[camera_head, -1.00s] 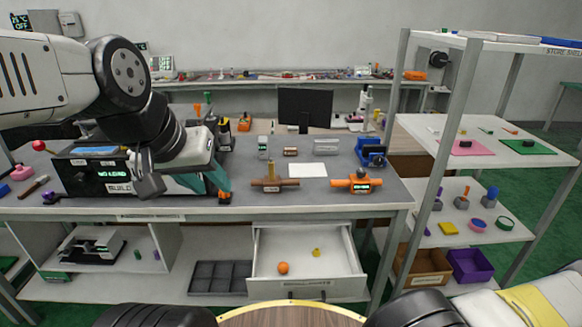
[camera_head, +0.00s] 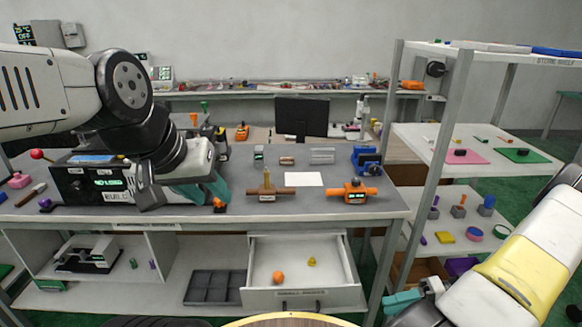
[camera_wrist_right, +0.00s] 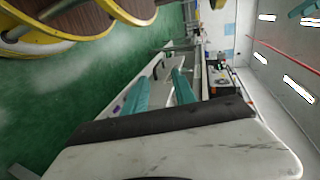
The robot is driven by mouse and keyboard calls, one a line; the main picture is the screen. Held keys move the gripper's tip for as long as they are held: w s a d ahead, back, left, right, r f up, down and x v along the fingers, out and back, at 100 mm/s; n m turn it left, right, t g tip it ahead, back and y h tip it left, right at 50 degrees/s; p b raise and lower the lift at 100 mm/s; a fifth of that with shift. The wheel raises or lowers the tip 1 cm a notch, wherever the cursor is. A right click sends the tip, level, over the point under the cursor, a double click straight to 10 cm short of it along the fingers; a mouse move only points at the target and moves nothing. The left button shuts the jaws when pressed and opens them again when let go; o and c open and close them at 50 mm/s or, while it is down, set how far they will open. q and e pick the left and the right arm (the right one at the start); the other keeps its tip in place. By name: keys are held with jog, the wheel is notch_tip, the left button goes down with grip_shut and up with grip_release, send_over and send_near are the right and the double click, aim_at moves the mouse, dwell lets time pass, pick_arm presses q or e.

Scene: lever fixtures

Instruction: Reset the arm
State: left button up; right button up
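My left gripper (camera_head: 190,190) hangs over the left part of the grey workbench (camera_head: 330,212), in front of a black box with green displays (camera_head: 80,185). Its teal fingertip points down to the right. The gap between its fingers is not clear from this angle. My right gripper (camera_head: 408,300) is at the bottom right, in front of the bench and right of the open drawer. In the right wrist view its two teal fingers (camera_wrist_right: 155,90) stand apart with nothing held between them.
A brown fixture with an upright lever (camera_head: 268,190) and an orange fixture (camera_head: 354,191) stand on the bench. The open drawer (camera_head: 305,298) holds an orange item and a yellow item. A shelf post (camera_head: 446,160) rises near my right arm.

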jog(key=w+a+r+n+g+h, duration=0.1)
jog(key=a+r+h, duration=0.15)
jog(key=r, duration=0.45)
jog(key=w+a+r+h, duration=0.15)
jog(key=r+h, duration=0.25)
jog(key=r, duration=0.4)
jog(key=w+a+r+n+g+h, duration=0.1)
jog(key=r+h, duration=0.2)
jog(key=r, duration=0.4)
jog(key=s+a+r+t+h, duration=0.1)
jog(key=s+a+r+t, duration=0.3)
jog(key=r, duration=0.4)
jog(key=s+a+r+m+t+h, duration=0.1)
jog(key=s+a+r+t+h, duration=0.1)
jog(key=r, duration=0.7)
jog(key=shift+s+a+m+t, duration=0.3)
jog(key=shift+s+a+t, duration=0.6)
jog(key=shift+a+t, duration=0.2)
